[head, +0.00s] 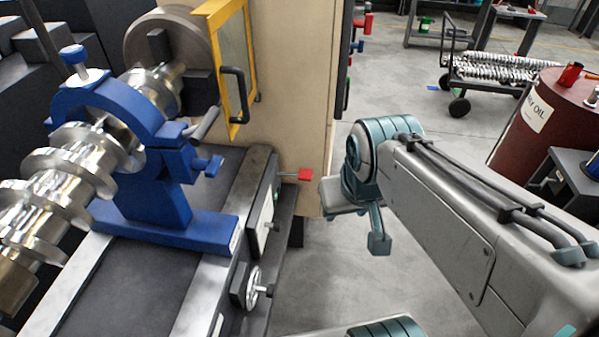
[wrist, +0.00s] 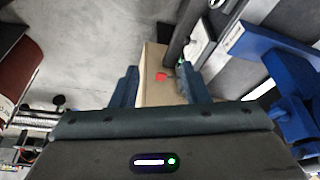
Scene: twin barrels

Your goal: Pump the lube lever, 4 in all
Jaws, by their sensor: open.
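The lube lever (head: 305,174) is a short metal rod with a red end. It sticks out from the side of the machine bed, left of my arm in the head view. In the wrist view its red end (wrist: 161,76) shows between my two fingers. My gripper (wrist: 159,82) is open, with its dark blue-teal fingers apart and nothing held. In the head view my gripper is partly hidden by my wrist and stands to the right of the lever, apart from it.
A blue steady rest (head: 150,180) holds a shiny crankshaft (head: 60,180) on the machine bed. A small handwheel (head: 253,287) sticks out below the lever. A beige cabinet (head: 290,80) stands behind. A dark red oil barrel (head: 540,130) stands at the right.

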